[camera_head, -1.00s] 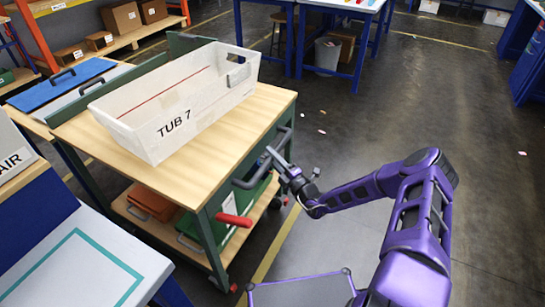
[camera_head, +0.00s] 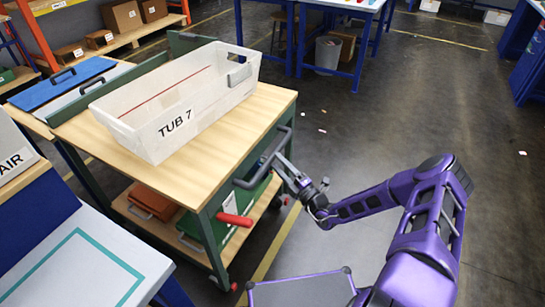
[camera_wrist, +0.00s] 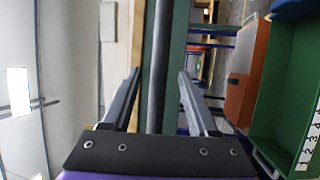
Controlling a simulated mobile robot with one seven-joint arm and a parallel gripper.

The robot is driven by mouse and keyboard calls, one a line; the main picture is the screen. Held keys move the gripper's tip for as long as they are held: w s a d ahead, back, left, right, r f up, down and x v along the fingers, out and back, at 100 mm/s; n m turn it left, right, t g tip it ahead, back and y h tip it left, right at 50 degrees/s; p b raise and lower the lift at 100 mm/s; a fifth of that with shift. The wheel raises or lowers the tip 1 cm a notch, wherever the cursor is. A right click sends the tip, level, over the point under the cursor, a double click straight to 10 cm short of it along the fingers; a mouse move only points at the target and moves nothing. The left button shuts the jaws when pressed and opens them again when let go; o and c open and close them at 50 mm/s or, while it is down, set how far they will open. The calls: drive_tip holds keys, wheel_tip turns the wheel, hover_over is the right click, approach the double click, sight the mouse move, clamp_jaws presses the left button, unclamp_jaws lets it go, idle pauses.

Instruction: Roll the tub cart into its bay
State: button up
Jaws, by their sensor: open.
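The cart (camera_head: 222,135) has a wooden top, a green frame and a dark handle bar (camera_head: 246,184) on its right side. A white tub (camera_head: 165,130) labelled TUB 7 sits on top. My gripper (camera_head: 273,158) is at the handle with its fingers apart. In the wrist view, the dark bar (camera_wrist: 159,60) runs between the two open fingers of my gripper (camera_wrist: 158,85), with a gap on each side. I cannot tell whether a finger touches it. I cannot tell which floor area is the bay.
Orange and green bins (camera_head: 150,202) lie on the cart's lower shelf. A red lever (camera_head: 234,220) sticks out near its front corner. A white-topped table (camera_head: 85,265) stands at the lower left. A yellow line (camera_head: 275,247) marks the floor. Open floor (camera_head: 420,110) lies to the right.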

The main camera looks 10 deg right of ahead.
drive_tip(key=v, duration=1.2)
drive_tip(key=shift+s+p, duration=0.25)
drive_tip(key=shift+p, duration=0.05)
